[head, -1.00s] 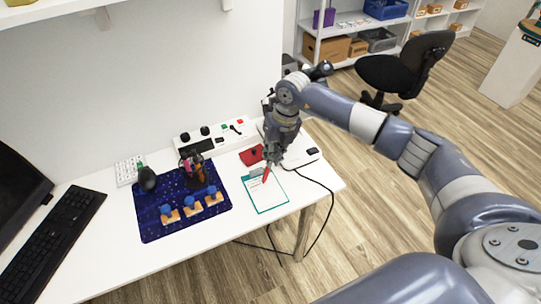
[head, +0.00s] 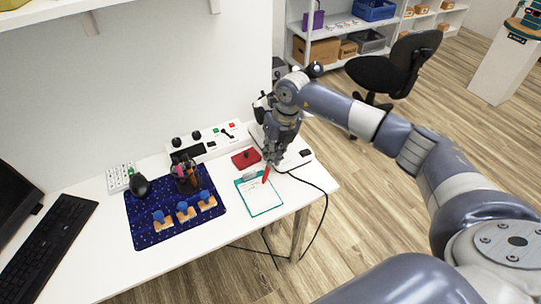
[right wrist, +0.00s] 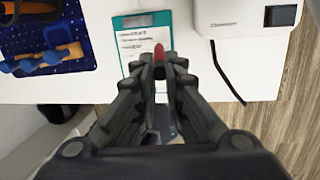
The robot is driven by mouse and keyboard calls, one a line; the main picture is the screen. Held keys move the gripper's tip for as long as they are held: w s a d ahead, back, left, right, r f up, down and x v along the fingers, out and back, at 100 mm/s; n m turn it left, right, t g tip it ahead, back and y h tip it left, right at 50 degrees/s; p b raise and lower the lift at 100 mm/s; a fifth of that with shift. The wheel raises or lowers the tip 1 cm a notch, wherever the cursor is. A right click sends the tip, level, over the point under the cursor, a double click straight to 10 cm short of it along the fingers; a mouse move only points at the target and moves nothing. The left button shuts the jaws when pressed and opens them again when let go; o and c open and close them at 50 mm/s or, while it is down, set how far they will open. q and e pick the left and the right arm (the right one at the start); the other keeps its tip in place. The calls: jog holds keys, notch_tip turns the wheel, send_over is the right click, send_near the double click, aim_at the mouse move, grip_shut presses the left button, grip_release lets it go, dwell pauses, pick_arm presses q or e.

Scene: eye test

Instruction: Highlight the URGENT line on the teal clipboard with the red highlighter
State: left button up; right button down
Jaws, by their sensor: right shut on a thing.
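The teal clipboard (head: 277,210) lies on the white table and holds a white sheet with a few lines of writing, too small to read. The upper part of the clipboard (right wrist: 120,22) also shows in the right wrist view. My right gripper (head: 270,163) is shut on the red highlighter (head: 266,175), which points down over the upper right part of the sheet. In the right wrist view the red end of the highlighter (right wrist: 159,51) shows between the fingertips. I cannot tell whether it touches the paper. My left gripper is not in view.
A red object (head: 245,158) lies just behind the clipboard. A white device (head: 297,157) with a black cable stands to the right. A blue starry mat (head: 150,235) with a pen holder (head: 188,180) and wooden pieces is to the left. The table's front edge is close.

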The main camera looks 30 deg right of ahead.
jog(key=shift+d, duration=0.85)
jog(key=shift+r, duration=0.1)
notch_tip(320, 180, up, 7)
jog(key=p, duration=0.4)
jog(key=shift+d, duration=0.2)
jog(key=shift+a+f, duration=0.1)
jog(key=shift+f, duration=0.1)
